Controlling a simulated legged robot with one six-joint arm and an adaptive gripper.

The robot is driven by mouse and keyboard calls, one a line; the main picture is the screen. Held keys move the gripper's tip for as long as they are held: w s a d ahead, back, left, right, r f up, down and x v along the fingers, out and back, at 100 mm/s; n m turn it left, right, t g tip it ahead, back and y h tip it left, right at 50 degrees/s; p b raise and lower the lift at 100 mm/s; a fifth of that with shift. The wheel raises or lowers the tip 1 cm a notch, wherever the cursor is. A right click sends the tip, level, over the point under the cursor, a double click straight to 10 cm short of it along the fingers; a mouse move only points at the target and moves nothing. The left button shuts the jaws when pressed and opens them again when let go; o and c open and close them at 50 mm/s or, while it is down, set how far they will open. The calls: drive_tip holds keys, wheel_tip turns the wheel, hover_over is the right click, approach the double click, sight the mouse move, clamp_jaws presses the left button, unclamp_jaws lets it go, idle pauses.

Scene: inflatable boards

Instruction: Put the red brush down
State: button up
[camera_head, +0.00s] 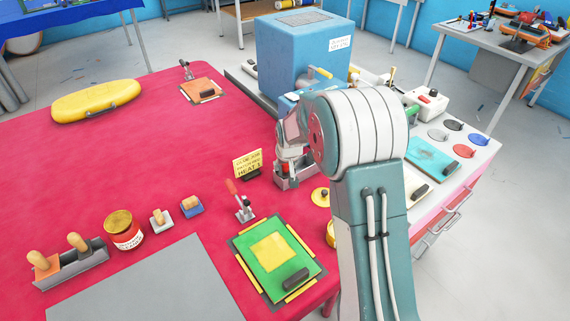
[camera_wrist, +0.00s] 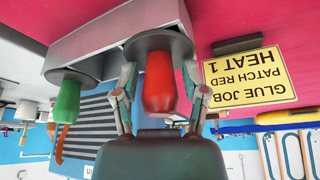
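The red brush (camera_wrist: 159,82) stands handle-out at the grey holder (camera_wrist: 115,32) in the wrist view, which is upside down. Its dark collar overlaps the holder; how deep it sits is hidden. My gripper (camera_wrist: 159,85) has one finger on each side of the red handle, close to it; whether the pads touch is unclear. A green-handled brush (camera_wrist: 66,104) stands in the holder beside it. In the head view my gripper (camera_head: 291,158) is low at the holder (camera_head: 297,181) on the red table, and my arm partly hides it.
A yellow "HEAT 1" sign (camera_head: 247,163) stands just left of the holder. A red-handled clamp (camera_head: 241,205), a green board (camera_head: 279,258) and a yellow lid (camera_head: 320,197) are nearby. A blue box (camera_head: 300,58) stands behind. The middle of the red table is clear.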

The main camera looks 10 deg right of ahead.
idle(0.3)
drive_tip(key=shift+r, duration=0.2)
drive_tip(key=s+f+v, duration=0.1)
drive_tip(key=s+v, duration=0.1)
drive_tip(key=v, duration=0.8)
drive_tip(key=s+f+v, duration=0.1)
drive_tip(key=s+v, duration=0.1)
drive_tip(key=v, duration=0.8)
drive_tip(key=s+r, duration=0.2)
drive_tip(key=s, duration=1)
drive_tip(key=s+r+t, duration=0.1)
drive_tip(key=s+r, duration=0.1)
drive_tip(key=s, duration=1)
drive_tip(key=shift+s, duration=0.4)
